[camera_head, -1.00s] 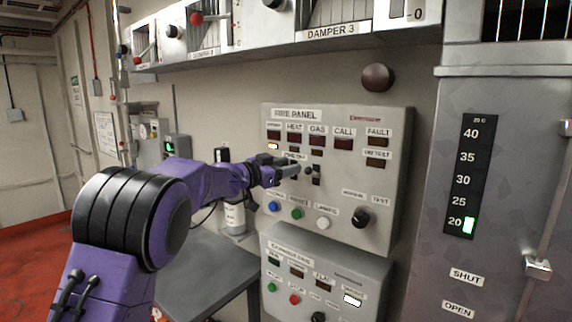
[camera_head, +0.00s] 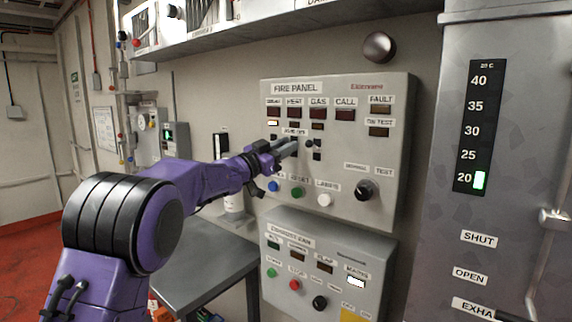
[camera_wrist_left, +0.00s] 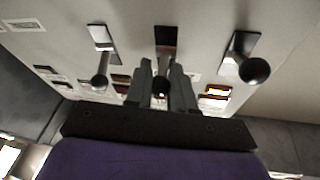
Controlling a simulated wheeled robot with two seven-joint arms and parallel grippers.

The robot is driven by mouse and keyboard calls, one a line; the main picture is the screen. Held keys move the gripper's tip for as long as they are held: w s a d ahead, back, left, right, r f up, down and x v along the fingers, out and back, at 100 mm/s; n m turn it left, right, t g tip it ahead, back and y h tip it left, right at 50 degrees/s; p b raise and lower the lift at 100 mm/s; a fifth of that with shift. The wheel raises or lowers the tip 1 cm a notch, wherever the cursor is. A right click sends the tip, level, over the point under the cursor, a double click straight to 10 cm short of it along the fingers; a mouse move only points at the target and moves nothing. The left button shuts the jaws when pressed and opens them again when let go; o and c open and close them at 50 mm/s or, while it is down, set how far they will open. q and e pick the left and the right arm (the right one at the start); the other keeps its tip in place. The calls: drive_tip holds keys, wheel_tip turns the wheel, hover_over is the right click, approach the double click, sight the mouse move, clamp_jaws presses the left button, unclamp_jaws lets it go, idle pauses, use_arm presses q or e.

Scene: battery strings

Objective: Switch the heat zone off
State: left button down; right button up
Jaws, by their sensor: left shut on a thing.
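The grey fire panel (camera_head: 345,165) hangs on the wall, with a label under its indicator windows that seems to read zone off (camera_head: 295,131). Below it is a row of small black lever switches (camera_head: 317,150). In the left wrist view three levers show: a left one (camera_wrist_left: 99,80), a middle one (camera_wrist_left: 163,62) and a right one (camera_wrist_left: 256,70). My left gripper (camera_head: 294,145) reaches this row from the left. Its fingers (camera_wrist_left: 163,88) are shut on the middle lever, one on each side. The wrist view does not show which zone this lever serves. My right gripper is out of view.
Coloured buttons and a rotary knob (camera_head: 365,190) sit lower on the panel. The exhaust fan box (camera_head: 325,270) is just below. A grey table (camera_head: 205,250) stands below left. A damper shelf (camera_head: 290,30) juts out above. A metal cabinet (camera_head: 490,130) stands at right.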

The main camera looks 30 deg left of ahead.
use_arm(q)
drive_tip(key=shift+w+f+m+t+h+b, duration=0.1)
drive_tip(key=shift+f+m+t+h+b, duration=0.6)
drive_tip(key=shift+b, duration=1.2)
drive_tip(key=shift+w+f+m+t+h+b, duration=0.1)
drive_tip(key=shift+f+m+t+h+b, duration=0.2)
drive_tip(key=shift+t+h+b, duration=1.2)
drive_tip(key=shift+f+m+t+h+b, duration=0.1)
drive_tip(key=shift+f+m+t+b, duration=0.4)
drive_tip(key=shift+b, duration=1.85)
drive_tip(key=c, duration=1)
unclamp_jaws()
drive_tip(key=b+v, duration=0.5)
drive_tip(key=v, duration=0.5)
drive_tip(key=shift+f, duration=0.15)
